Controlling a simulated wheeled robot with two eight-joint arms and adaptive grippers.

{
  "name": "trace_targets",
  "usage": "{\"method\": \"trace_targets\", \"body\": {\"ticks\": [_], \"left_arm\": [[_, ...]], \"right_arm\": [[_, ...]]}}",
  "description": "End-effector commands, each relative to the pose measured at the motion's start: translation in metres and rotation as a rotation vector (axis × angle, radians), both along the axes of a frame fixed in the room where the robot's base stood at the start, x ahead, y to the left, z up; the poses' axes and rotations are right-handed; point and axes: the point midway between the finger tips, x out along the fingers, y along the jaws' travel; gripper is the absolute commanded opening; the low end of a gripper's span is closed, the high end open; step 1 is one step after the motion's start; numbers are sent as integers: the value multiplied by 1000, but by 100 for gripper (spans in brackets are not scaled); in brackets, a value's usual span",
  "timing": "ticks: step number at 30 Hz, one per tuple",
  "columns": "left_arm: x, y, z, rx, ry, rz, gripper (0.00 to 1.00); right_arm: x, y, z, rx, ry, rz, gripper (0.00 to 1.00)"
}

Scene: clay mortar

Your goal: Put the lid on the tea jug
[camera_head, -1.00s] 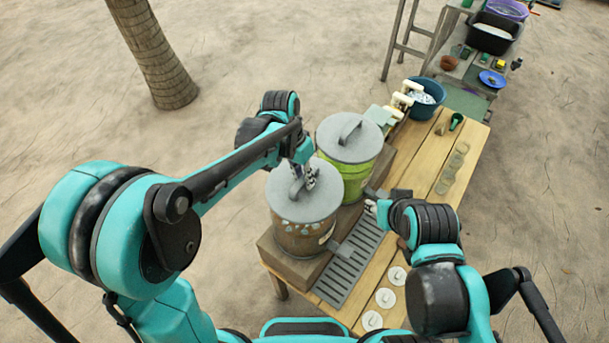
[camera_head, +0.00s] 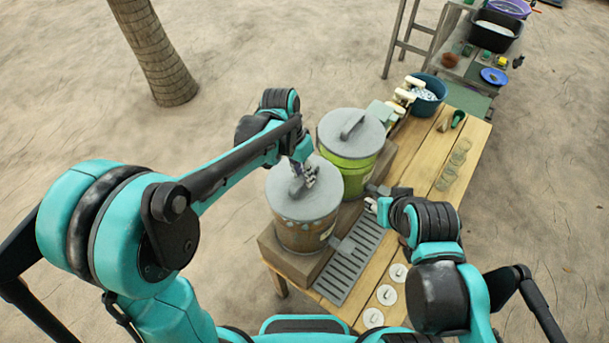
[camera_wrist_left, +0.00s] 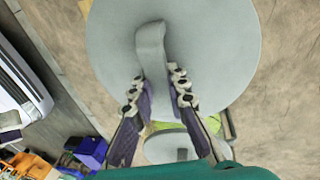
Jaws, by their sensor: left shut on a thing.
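The grey round lid (camera_head: 318,203) is over the mouth of the brown tea jug (camera_head: 300,238). From above I cannot tell whether it rests fully on the rim. My left gripper (camera_head: 304,182) is shut on the lid's raised handle. In the left wrist view, the lid (camera_wrist_left: 215,50) fills the upper middle, and the gripper's fingers (camera_wrist_left: 160,88) stand on both sides of the handle (camera_wrist_left: 151,50). My right gripper (camera_head: 372,204) is low over the table, right of the jugs; its fingers are too small to read.
A green jug (camera_head: 352,172) with its own grey lid stands close behind the brown one. A slotted drip tray (camera_head: 345,272) lies in front. White discs (camera_head: 386,295) and clear glasses (camera_head: 453,168) are along the right. A blue tub (camera_head: 427,95) stands at the back.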

Motion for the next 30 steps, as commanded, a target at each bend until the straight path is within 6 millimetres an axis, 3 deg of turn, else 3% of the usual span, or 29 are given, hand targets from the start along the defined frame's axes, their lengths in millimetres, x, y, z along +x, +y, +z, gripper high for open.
{"method": "trace_targets", "body": {"ticks": [15, 16, 18, 24, 25, 27, 30], "left_arm": [[0, 0, -7, 0, 0, 0, 0], [0, 0, -6, 0, 0, 0, 22], [0, 0, -6, 0, 0, 0, 39], [0, 0, -6, 0, 0, 0, 39], [0, 0, -6, 0, 0, 0, 42], [0, 0, -6, 0, 0, 0, 59], [0, 0, -6, 0, 0, 0, 60]], "right_arm": [[0, 0, -6, 0, 0, 0, 40], [0, 0, -5, 0, 0, 0, 40], [0, 0, -5, 0, 0, 0, 40], [0, 0, -5, 0, 0, 0, 40], [0, 0, -5, 0, 0, 0, 40], [0, 0, -5, 0, 0, 0, 40], [0, 0, -5, 0, 0, 0, 40]]}}
